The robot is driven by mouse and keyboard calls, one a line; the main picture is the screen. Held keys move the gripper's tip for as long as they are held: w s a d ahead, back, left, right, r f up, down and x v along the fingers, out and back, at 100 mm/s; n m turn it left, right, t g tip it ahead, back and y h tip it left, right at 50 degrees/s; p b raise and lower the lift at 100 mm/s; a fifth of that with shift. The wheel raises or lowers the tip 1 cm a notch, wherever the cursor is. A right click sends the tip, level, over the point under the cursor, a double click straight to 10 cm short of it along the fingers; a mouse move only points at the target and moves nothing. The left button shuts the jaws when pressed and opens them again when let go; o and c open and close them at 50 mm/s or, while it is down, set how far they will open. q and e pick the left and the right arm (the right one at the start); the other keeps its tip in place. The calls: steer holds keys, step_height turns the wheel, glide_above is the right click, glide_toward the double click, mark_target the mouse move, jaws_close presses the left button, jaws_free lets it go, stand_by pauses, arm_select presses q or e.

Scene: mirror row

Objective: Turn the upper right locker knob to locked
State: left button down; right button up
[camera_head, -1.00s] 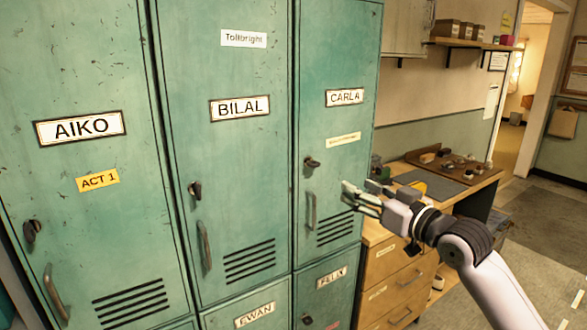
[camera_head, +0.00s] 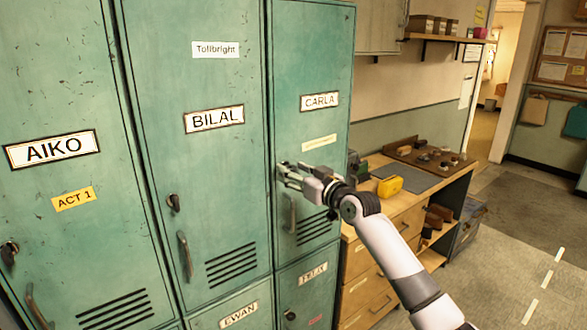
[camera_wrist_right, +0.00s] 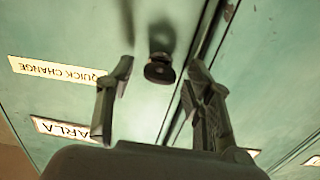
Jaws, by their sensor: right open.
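The upper right locker door (camera_head: 310,60) is green and labelled CARLA (camera_head: 320,101). Its dark round knob (camera_wrist_right: 159,68) shows in the right wrist view, between and just beyond the two fingertips. In the head view my right gripper hides that knob. My right gripper (camera_head: 283,174) is open in front of the door, and its fingers (camera_wrist_right: 158,82) stand apart on either side of the knob, not closed on it. The wrist view is upside down, with the CARLA label (camera_wrist_right: 64,129) inverted. My left gripper is not in view.
The BILAL door (camera_head: 200,70) and AIKO door (camera_head: 50,90) stand to the left, with their own knobs and handles. The CARLA door's handle (camera_head: 291,214) is just below my gripper. A wooden desk (camera_head: 385,225) with a yellow object (camera_head: 390,186) stands to the right.

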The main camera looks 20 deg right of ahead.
steer(key=shift+w+a, duration=0.1)
steer(key=shift+w, duration=0.1)
steer(key=shift+c, duration=0.4)
jaws_close()
